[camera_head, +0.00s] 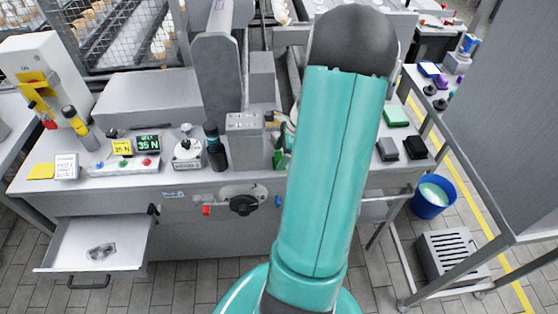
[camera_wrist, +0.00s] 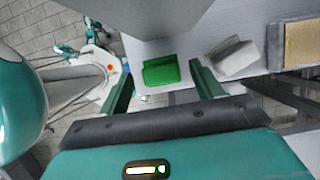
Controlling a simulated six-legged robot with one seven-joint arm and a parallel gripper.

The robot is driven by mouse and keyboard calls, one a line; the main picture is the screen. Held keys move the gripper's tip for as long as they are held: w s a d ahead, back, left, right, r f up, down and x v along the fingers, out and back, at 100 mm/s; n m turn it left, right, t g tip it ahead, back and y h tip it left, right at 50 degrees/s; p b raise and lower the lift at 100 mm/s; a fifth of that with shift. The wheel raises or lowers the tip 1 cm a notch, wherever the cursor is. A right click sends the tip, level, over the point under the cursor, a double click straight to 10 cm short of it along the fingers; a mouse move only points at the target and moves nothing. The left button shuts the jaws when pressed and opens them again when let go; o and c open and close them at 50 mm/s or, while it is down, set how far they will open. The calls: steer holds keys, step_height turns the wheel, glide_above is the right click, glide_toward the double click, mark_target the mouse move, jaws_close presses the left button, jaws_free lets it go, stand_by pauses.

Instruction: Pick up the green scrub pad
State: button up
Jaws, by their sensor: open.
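The green scrub pad (camera_wrist: 161,71) lies on a light surface in the wrist view, close to that surface's near edge. In the head view a green pad (camera_head: 396,116) lies on the right-hand table, just right of my arm; I cannot tell for certain that it is the same one. My gripper (camera_wrist: 160,66) is open and empty in the wrist view. Its two green fingers stand apart, and the pad shows in the gap between their tips. The pad appears beyond the tips, not gripped.
A pale grey block (camera_wrist: 232,58) lies right of the pad, near the right finger. A tan piece (camera_wrist: 303,42) is at the far right. Two dark pads (camera_head: 414,148) lie on the right table. A blue bucket (camera_head: 432,197) and an open drawer (camera_head: 98,245) are lower.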

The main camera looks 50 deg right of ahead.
mark_target(281, 156)
steer(key=shift+w+f, duration=0.1)
steer(key=c, duration=1.1)
steer(key=shift+c, duration=0.2)
steer(key=shift+r, duration=0.55)
step_height(281, 156, up, 3)
steer(key=shift+f, duration=0.2)
steer(key=s+a+r, duration=0.8)
steer(key=a+r, duration=0.1)
steer(key=a, duration=0.2)
steer(key=shift+a+r, duration=0.2)
steer(key=shift+a, duration=0.2)
